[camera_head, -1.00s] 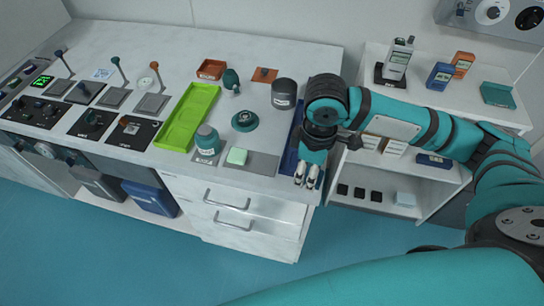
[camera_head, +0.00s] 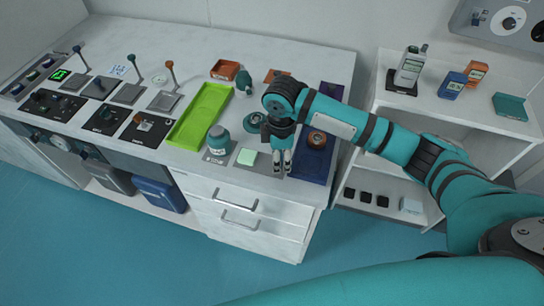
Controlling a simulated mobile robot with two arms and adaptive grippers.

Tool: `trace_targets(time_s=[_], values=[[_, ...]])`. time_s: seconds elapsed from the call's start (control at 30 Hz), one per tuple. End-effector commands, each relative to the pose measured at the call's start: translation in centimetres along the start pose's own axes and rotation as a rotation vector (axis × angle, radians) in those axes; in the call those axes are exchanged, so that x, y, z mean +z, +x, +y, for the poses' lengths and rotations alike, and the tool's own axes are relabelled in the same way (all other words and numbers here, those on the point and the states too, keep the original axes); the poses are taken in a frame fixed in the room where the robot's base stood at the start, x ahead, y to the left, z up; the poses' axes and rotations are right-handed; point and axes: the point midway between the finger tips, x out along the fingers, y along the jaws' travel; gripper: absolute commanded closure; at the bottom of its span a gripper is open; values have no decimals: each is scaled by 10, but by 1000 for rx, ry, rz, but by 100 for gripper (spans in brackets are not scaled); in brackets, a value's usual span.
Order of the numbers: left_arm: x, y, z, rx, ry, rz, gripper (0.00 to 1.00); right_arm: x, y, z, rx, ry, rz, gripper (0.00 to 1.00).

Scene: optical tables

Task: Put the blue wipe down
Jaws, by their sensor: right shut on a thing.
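My right gripper (camera_head: 282,168) points down over the front right of the bench, above the right end of the grey mat (camera_head: 264,168). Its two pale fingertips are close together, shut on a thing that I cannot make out. I take it for the blue wipe, but no blue cloth shows clearly between the fingers. A pale green block (camera_head: 247,157) lies on the mat, left of the gripper. The dark blue tray (camera_head: 309,170) lies just right of the gripper, with a brown round thing (camera_head: 317,139) in it. My left gripper is not in view.
A teal round piece (camera_head: 253,122) lies behind the gripper. The bench front edge is close below. A white shelf (camera_head: 430,112) with instruments stands at the right.

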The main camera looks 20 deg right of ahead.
Motion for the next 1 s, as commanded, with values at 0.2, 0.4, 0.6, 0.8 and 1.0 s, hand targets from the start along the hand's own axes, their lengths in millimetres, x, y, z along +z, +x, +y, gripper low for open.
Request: trace_targets(time_s=[0.2, 0.4, 0.6, 0.8, 1.0], values=[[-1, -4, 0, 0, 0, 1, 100, -15, 2, 15, -1, 1, 0, 85], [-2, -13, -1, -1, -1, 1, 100, -19, 21, 20, -4, 2, -4, 85], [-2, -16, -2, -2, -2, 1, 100, -20, 38, 20, 0, 0, -1, 85], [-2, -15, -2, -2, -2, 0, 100, -20, 38, 20, 0, 0, 0, 85], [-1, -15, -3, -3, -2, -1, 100, -19, 41, 20, 0, 1, -1, 51]])
